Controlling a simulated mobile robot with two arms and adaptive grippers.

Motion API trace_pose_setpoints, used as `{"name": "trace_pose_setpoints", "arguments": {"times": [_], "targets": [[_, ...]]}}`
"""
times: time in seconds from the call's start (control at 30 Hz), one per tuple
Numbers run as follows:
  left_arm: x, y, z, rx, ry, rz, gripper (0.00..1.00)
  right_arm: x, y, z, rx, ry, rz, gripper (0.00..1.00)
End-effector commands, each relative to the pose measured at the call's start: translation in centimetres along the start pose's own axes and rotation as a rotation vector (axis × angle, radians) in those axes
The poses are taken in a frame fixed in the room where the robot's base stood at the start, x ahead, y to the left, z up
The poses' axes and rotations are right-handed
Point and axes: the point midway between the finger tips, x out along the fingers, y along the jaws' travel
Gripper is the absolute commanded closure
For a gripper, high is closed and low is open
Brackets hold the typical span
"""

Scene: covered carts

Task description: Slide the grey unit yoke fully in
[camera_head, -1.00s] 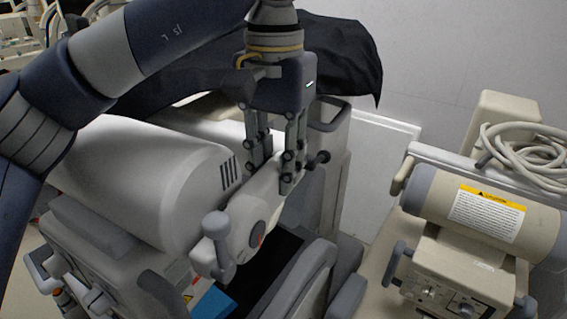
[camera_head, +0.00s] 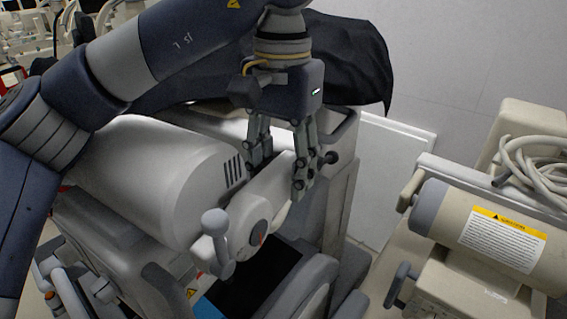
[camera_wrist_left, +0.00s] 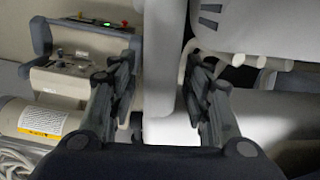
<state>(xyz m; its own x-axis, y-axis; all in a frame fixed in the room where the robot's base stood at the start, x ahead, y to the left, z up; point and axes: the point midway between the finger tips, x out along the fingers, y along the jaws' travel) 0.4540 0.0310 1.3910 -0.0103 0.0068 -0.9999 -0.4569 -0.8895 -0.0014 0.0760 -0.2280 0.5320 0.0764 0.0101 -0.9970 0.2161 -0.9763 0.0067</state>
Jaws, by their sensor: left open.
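The grey unit (camera_head: 150,185) has a large rounded housing with dark vent slots. Its pale yoke (camera_head: 262,197) runs along the housing's right side and ends in a round hub with a grey knob handle (camera_head: 215,235). My left gripper (camera_head: 279,172) points down over the rear part of the yoke, open, with one finger on each side. In the left wrist view a pale upright bar, apparently the yoke (camera_wrist_left: 165,60), stands between the two open fingers (camera_wrist_left: 160,92). I cannot tell whether the fingers touch it. My right gripper is not in view.
A beige unit (camera_head: 445,215) with a warning label and coiled hose (camera_head: 535,165) stands at the right. A black cover (camera_head: 350,60) drapes behind my gripper. A dark bay (camera_head: 262,280) lies below the yoke. A pale wall closes off the back.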

Motion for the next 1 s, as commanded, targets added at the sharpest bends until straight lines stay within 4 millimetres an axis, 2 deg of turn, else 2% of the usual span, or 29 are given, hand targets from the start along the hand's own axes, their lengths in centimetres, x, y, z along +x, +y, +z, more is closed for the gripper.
{"name": "trace_pose_setpoints", "arguments": {"times": [0.2,0.37,0.8,1.0], "targets": [[-0.3,-0.1,-0.2,-0.006,0.012,0.001,0.54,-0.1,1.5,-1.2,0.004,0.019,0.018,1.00],[-1.5,-0.1,-0.3,-0.008,0.017,0.000,0.54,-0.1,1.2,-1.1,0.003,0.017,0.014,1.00],[-8.9,0.0,0.1,-0.008,0.014,-0.002,0.54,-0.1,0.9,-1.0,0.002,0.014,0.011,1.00],[-11.1,-0.1,0.2,-0.006,0.008,-0.004,0.54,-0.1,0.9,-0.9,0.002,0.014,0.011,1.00]]}}
